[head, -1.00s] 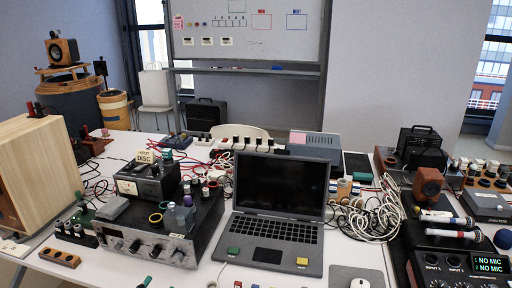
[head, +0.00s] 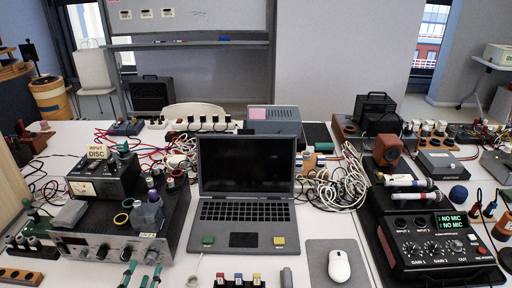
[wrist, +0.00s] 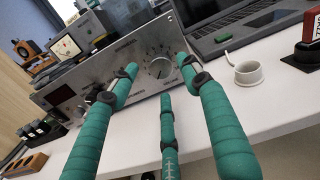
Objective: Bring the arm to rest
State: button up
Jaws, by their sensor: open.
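My gripper (wrist: 158,78) has teal-wrapped fingers with dark bands, spread apart with nothing between them in the wrist view. Its fingertips are in front of the knobbed front panel of a silver amplifier (wrist: 118,84); whether they touch it I cannot tell. In the head view the teal fingertips of my gripper (head: 142,278) show at the bottom edge, just in front of the same amplifier (head: 75,247). The rest of my arm is out of view there.
An open laptop (head: 244,212) stands right of the amplifier. A mouse (head: 339,266) lies on a grey pad. An audio interface (head: 432,258) and microphones (head: 405,182) are at right. A white cup-like thing (wrist: 252,77) is near the table edge. Cables (head: 338,185) lie behind.

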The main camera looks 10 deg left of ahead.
aim_at(149, 261)
jog(key=w, duration=0.3)
jog(key=shift+w, duration=0.2)
jog(key=shift+w+a, duration=0.1)
jog(key=shift+w, duration=0.05)
jog(key=shift+m, duration=0.5)
